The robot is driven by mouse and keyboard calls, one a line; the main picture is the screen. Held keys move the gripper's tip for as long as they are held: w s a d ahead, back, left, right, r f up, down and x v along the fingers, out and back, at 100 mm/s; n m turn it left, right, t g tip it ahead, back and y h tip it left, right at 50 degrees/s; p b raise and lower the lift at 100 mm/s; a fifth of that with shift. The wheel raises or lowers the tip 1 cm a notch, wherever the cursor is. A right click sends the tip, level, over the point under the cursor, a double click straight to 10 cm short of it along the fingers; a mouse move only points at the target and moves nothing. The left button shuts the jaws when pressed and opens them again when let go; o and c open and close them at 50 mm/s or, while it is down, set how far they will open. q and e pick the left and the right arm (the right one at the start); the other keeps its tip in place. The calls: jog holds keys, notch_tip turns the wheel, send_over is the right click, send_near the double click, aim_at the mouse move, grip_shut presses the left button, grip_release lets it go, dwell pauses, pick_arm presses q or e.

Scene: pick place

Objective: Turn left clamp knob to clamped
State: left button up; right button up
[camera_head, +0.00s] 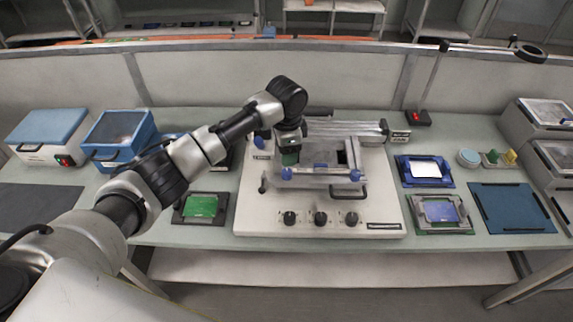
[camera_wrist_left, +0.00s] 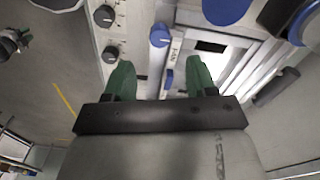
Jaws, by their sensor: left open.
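The clamp machine (camera_head: 250,215) is a white base plate with a metal frame on it. A blue left knob (camera_head: 286,174) and a blue right knob (camera_head: 355,175) sit on the frame's front edge. My left gripper (camera_head: 289,158), with green fingertips, is over the frame's left part, close behind the left knob. Its fingers (camera_wrist_left: 158,80) are spread in the left wrist view with nothing held. A blue knob (camera_wrist_left: 159,36) shows ahead between them there; contact is not visible. My right gripper is out of view.
Several black knobs (camera_head: 320,218) line the plate's front. A green board (camera_head: 202,206) lies to the left, and framed boards (camera_head: 440,209) to the right. Blue boxes (camera_head: 118,135) stand at the back left. A blue mat (camera_head: 510,207) lies at the right.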

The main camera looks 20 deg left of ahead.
pick_arm(q)
jog(key=shift+r, duration=1.4)
jog(key=shift+f, duration=0.1)
